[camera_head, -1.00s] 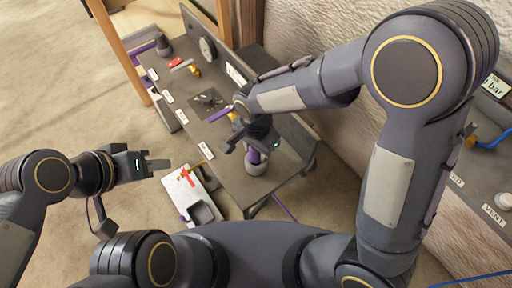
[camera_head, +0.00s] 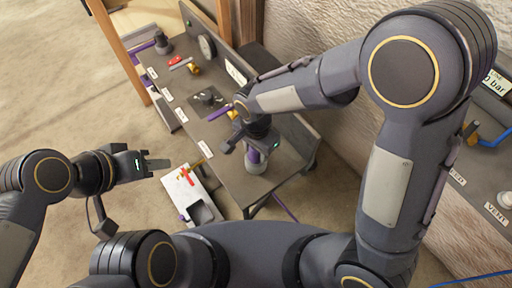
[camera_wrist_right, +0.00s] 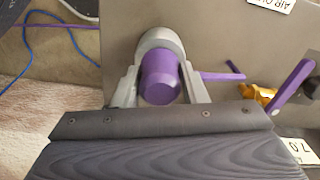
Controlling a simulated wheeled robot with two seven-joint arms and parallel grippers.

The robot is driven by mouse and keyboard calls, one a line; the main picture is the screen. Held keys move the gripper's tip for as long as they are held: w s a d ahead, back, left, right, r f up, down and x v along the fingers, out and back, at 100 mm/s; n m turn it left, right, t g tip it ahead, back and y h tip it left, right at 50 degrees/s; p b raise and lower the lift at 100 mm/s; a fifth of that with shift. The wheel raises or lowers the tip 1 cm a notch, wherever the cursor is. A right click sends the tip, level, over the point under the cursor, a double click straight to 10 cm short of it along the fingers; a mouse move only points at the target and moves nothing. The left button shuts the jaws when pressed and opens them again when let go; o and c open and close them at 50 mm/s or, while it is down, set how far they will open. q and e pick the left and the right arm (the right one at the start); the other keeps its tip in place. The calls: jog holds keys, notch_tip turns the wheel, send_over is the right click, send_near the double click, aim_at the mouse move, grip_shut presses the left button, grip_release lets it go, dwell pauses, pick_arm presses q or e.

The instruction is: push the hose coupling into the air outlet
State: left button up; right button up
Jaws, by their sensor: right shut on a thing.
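My right gripper (camera_head: 254,148) points down at the near end of the grey bench. In the right wrist view its two pale fingers (camera_wrist_right: 160,90) close on either side of a purple, round-ended body (camera_wrist_right: 161,78), which I take to be the hose coupling. A silver-grey collar (camera_wrist_right: 160,38) surrounds its far end. I cannot tell if this collar is part of the coupling or the air outlet, nor how deep the purple part sits. A label reading "AIR OU…" (camera_wrist_right: 268,3) is partly cut off. My left gripper (camera_head: 157,165) hangs away from the bench, holding nothing visible.
A brass valve (camera_wrist_right: 258,93) with a purple lever (camera_wrist_right: 292,103) is beside the right gripper. A white tray (camera_head: 180,194) with a red item stands at the bench's front. A round gauge (camera_head: 207,46) is on the back panel. A purple hose (camera_wrist_right: 60,20) trails off the bench.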

jog(key=shift+f+b, duration=0.35)
jog(key=shift+f, duration=0.15)
dwell(0.5)
jog(key=o, duration=1.6)
jog(key=shift+r, duration=0.1)
jog(key=shift+r+p, duration=3.1)
jog(key=shift+r, duration=0.6)
